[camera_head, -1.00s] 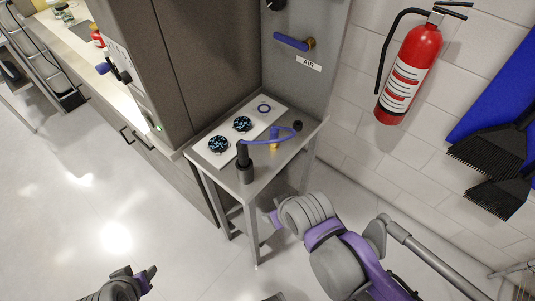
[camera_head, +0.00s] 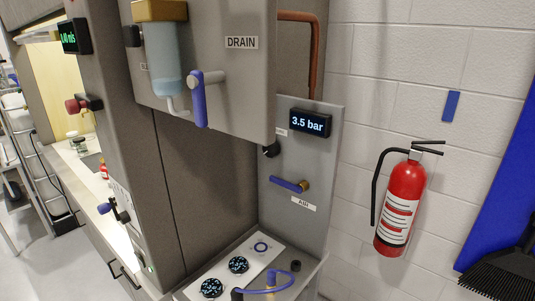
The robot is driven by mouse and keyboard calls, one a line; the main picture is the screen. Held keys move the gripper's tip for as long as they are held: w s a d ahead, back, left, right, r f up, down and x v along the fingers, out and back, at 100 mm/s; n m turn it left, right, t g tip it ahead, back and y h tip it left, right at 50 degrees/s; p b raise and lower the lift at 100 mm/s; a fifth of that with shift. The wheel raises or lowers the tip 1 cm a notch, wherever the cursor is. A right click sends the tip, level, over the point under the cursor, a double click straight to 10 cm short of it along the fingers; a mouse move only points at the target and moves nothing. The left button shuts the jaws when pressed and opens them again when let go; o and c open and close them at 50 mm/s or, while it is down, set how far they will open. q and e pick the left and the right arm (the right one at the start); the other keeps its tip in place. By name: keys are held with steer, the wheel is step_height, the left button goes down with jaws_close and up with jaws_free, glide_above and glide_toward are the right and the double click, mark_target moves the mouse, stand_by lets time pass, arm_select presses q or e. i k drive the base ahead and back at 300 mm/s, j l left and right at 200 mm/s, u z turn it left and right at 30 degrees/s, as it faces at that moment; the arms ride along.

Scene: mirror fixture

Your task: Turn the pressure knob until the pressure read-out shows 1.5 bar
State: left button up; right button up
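The pressure read-out (camera_head: 310,123) is a dark display on the grey panel (camera_head: 325,175) and shows 3.5 bar. The black pressure knob (camera_head: 270,149) sits to its lower left, near the panel's left edge. A small label beside it is partly hidden by the cabinet. A blue lever handle (camera_head: 289,185) on a brass valve is below, with the label AIR. Neither of my grippers is in view now.
A grey cabinet with a DRAIN label (camera_head: 241,43) and a blue-handled valve (camera_head: 199,100) juts out at upper left of the panel. A red fire extinguisher (camera_head: 402,205) hangs at right.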

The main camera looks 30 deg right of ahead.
mark_target(271, 152)
steer(key=l+z, duration=0.1)
steer(key=z, duration=0.3)
steer(key=i+z, duration=0.1)
steer(key=z, duration=0.35)
steer(key=i+z, duration=0.1)
steer(key=z, duration=0.3)
steer(key=k+j, duration=0.45)
